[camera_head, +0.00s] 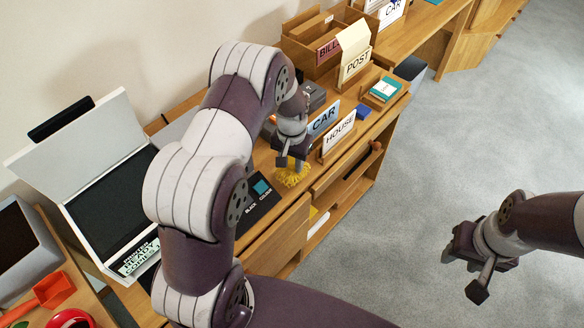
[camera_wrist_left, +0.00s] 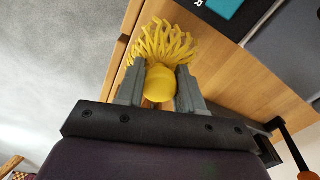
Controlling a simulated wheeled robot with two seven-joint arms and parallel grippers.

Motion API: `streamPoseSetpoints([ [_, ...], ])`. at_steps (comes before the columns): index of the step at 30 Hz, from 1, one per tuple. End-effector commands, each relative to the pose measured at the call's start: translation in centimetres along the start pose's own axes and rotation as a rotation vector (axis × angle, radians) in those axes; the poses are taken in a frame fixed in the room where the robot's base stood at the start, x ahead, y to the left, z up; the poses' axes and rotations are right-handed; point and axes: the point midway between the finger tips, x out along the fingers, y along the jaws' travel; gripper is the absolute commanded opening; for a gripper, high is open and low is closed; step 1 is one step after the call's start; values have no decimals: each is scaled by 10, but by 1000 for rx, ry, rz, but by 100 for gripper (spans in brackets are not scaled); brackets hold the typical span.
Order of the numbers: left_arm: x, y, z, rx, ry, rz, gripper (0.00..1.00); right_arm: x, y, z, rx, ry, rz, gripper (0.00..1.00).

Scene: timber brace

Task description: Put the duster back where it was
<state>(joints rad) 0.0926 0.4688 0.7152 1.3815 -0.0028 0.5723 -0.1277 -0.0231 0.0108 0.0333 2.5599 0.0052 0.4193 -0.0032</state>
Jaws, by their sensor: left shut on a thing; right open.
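The duster (camera_wrist_left: 162,50) is yellow, with a fringe of strands and a rounded yellow body. My left gripper (camera_wrist_left: 158,88) is shut on its body in the left wrist view, with the fringe pointing away from the wrist. In the head view the duster (camera_head: 292,173) shows below my left gripper (camera_head: 290,155), over the wooden counter near its front edge. I cannot tell whether the fringe touches the wood. My right gripper (camera_head: 482,268) is open and empty, out over the grey floor at the right.
A black label card with a blue square (camera_head: 262,188) lies beside the duster. CAR (camera_head: 324,118) and HOUSE (camera_head: 339,135) signs stand just behind it. An open scanner or copier (camera_head: 110,205) is at the left. A POST holder (camera_head: 355,62) stands further back. Shelves open below the counter.

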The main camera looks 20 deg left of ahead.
Motion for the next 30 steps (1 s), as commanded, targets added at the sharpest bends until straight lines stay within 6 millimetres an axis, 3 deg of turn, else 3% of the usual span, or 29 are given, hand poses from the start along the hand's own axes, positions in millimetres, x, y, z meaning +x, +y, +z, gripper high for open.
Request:
streamPoseSetpoints([
  [5,32,1,2,0,-5,1,0,-1,0,0,0,0,0,43],
  [15,38,1,1,0,-1,0,0,2,0,0,0,0,0,43],
  [16,38,1,1,0,-1,0,40,1,0,0,0,0,0,43],
  [18,37,1,1,0,-1,0,62,1,0,0,0,0,0,43],
  [26,36,1,1,0,-1,0,62,0,0,0,0,0,0,43],
  [30,23,1,0,0,1,0,62,-1,0,0,0,0,0,43],
])
